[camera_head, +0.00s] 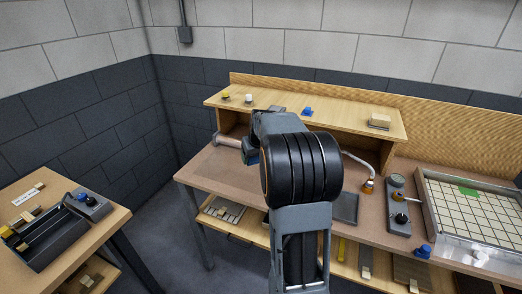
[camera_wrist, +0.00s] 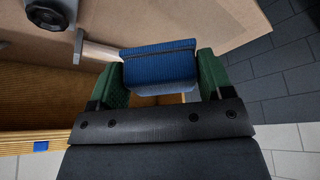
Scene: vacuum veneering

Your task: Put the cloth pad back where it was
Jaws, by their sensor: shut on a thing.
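My gripper (camera_wrist: 162,75) shows in the wrist view with a green-padded finger on each side. It is shut on a blue ribbed pad (camera_wrist: 160,62), which looks like the cloth pad. The pad is held across the fingertips, with a dark seam along its upper edge. Beyond it in that view is the brown bench top (camera_wrist: 215,20); I cannot tell the height between them. In the head view my own arm hides most of the gripper and pad, near the left part of the bench (camera_head: 205,165).
A raised wooden shelf (camera_head: 345,121) holds a yellow-topped piece, a white-topped piece, a blue item (camera_head: 308,112) and a beige block (camera_head: 379,121). A gridded vacuum table (camera_head: 475,255) stands right, beside a control box (camera_head: 398,215). A side table (camera_head: 95,235) stands left.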

